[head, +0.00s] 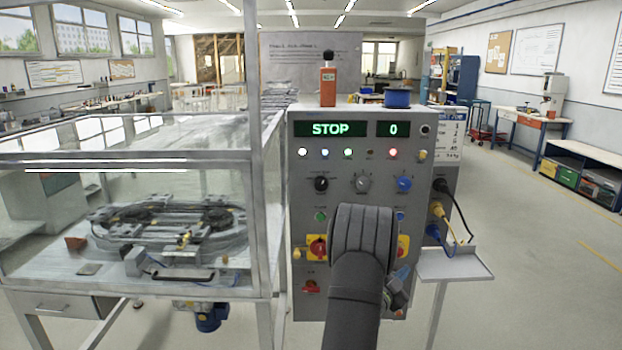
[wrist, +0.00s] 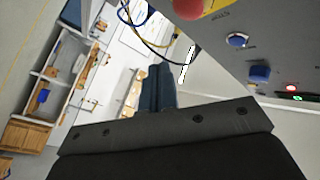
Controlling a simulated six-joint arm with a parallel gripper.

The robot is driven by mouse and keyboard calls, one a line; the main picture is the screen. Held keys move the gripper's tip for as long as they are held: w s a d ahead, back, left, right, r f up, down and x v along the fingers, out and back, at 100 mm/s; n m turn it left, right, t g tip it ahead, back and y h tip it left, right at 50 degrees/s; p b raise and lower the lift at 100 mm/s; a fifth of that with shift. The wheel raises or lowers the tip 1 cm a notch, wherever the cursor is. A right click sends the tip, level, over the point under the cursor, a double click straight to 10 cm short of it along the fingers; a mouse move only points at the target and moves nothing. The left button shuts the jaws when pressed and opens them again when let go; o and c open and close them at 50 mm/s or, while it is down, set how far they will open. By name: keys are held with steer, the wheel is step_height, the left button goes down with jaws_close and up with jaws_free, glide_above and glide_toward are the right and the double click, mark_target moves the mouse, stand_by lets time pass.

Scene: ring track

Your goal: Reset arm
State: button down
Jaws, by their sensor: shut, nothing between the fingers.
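My arm rises in front of the grey control panel (head: 345,158) in the head view and hides part of its lower middle. My gripper (wrist: 161,72) is shut and empty in the wrist view, its dark blue fingers together. They point past the panel's edge, apart from the panel's knobs. In the head view my gripper (head: 402,275) shows only in part, low at the panel's right side, behind my arm. The panel's display (head: 331,129) reads STOP and a second display (head: 393,129) reads 0. A red-and-yellow switch (head: 317,247) sits left of my arm.
A glass-walled case (head: 130,190) with an oval ring track (head: 175,228) stands left of the panel. A small grey shelf (head: 455,263) stands at the panel's right, with cables (head: 462,215) hanging above it. Open floor lies further right.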

steer(key=s+a+r+n+y, duration=0.35)
steer(key=s+r, duration=0.45)
steer(key=r, duration=0.3)
steer(key=s+a+r+n+y, duration=0.2)
steer(key=s+r+n+y, duration=0.2)
steer(key=s+r, duration=0.5)
steer(key=s+a+f+n+g+y, duration=0.1)
steer(key=s+a+g, duration=0.1)
steer(key=s, duration=0.7)
steer(key=s+a+f+n+g+y, duration=0.1)
steer(key=s+a+f+n+g, duration=0.1)
steer(key=s+a, duration=0.3)
steer(key=s+g, duration=0.1)
steer(key=s, duration=0.3)
steer(key=shift+a+f, duration=0.15)
steer(key=shift+a, duration=0.15)
stand_by(0.7)
stand_by(1.9)
